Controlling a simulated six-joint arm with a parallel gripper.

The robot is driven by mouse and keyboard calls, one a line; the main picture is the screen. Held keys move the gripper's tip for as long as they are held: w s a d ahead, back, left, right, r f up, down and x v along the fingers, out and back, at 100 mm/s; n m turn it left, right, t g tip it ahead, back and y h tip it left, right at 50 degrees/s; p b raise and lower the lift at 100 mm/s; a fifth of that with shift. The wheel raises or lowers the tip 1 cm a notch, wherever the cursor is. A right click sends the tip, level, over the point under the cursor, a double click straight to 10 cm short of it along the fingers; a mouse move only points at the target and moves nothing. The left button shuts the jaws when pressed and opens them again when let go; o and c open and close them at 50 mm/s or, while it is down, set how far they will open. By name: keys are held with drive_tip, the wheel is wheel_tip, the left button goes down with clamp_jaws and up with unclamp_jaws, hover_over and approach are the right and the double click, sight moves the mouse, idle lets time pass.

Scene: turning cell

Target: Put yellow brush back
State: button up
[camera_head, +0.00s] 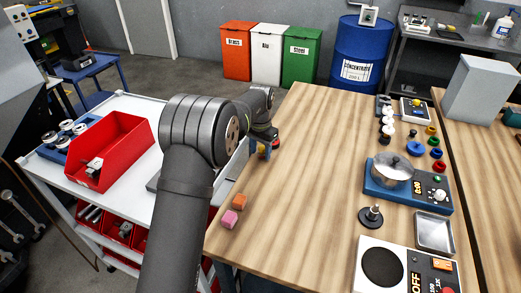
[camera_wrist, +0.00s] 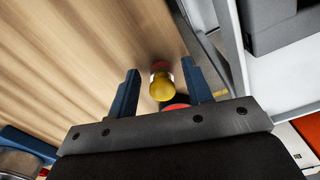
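My gripper (camera_wrist: 161,92) is open in the wrist view, with one blue finger on each side of a small yellow rounded piece (camera_wrist: 161,87). A gap shows between this piece and each finger. Red shows at its far end and near the gripper's body. I cannot tell whether it is the yellow brush; no bristles show. In the head view my gripper (camera_head: 268,148) is low at the left edge of the wooden table (camera_head: 320,190), partly hidden by my arm. A bit of yellow and red shows there.
A red bin (camera_head: 128,143) stands on the white cart to the left. A pot (camera_head: 392,170), scale and small parts line the table's right side. The table's middle is clear.

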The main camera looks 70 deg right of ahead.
sight(261, 148)
wheel_tip(261, 148, up, 12)
drive_tip(key=shift+r, duration=0.2)
idle(0.4)
drive_tip(key=shift+f, duration=4.15)
drive_tip(key=shift+f, duration=0.1)
